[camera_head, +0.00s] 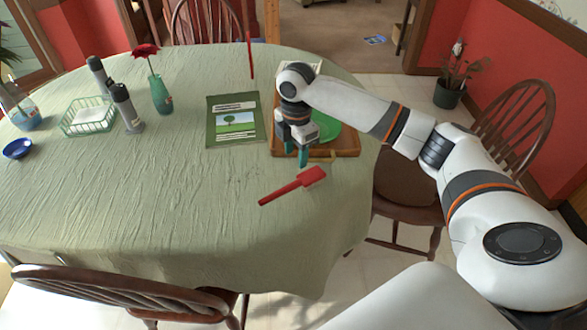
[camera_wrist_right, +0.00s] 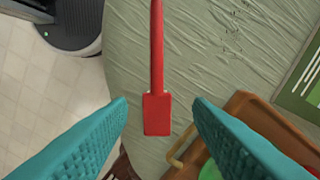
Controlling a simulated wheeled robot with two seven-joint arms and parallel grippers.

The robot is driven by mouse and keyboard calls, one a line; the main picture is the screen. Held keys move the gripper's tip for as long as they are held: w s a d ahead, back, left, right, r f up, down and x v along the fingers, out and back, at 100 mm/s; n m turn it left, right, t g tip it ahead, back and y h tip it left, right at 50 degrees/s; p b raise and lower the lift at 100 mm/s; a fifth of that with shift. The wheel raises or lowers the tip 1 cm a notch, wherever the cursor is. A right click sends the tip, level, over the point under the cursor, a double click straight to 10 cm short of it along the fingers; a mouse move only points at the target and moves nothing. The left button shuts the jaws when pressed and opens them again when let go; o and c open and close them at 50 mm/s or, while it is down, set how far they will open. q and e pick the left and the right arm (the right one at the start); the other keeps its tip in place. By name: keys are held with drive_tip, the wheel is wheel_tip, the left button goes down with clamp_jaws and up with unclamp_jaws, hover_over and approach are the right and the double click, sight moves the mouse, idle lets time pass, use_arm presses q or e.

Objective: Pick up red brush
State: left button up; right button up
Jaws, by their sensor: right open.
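The red brush (camera_head: 293,186) lies on the green tablecloth near the table's right front edge. In the head view its handle points to the lower left and its wide flat head to the upper right. It also shows in the right wrist view (camera_wrist_right: 157,108), running between the two fingers but beyond them. My right gripper (camera_head: 302,158) is above the table just behind the brush head, pointing down. Its teal fingers (camera_wrist_right: 160,115) are spread wide with nothing between them. My left gripper is not in the head view.
A wooden tray (camera_head: 345,146) with a green round item (camera_head: 327,128) stands behind the brush. A green book (camera_head: 233,130) lies left of the tray. A flower vase (camera_head: 160,95), two grey pepper mills (camera_head: 128,112) and a wire basket (camera_head: 73,129) are farther left. The front tabletop is clear.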

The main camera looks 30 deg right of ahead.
drive_tip(key=shift+w+f, duration=0.1)
drive_tip(key=shift+f, duration=0.25)
hover_over(296, 181)
wheel_tip(296, 181, down, 5)
drive_tip(key=shift+d+r, duration=0.1)
drive_tip(key=shift+f, duration=0.65)
wheel_tip(296, 181, down, 4)
drive_tip(key=shift+r, duration=0.2)
drive_tip(key=shift+f+p, duration=0.3)
drive_tip(key=shift+f, duration=0.3)
drive_tip(key=shift+c, duration=1)
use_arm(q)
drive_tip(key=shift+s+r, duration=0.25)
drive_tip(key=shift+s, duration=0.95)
use_arm(e)
clamp_jaws()
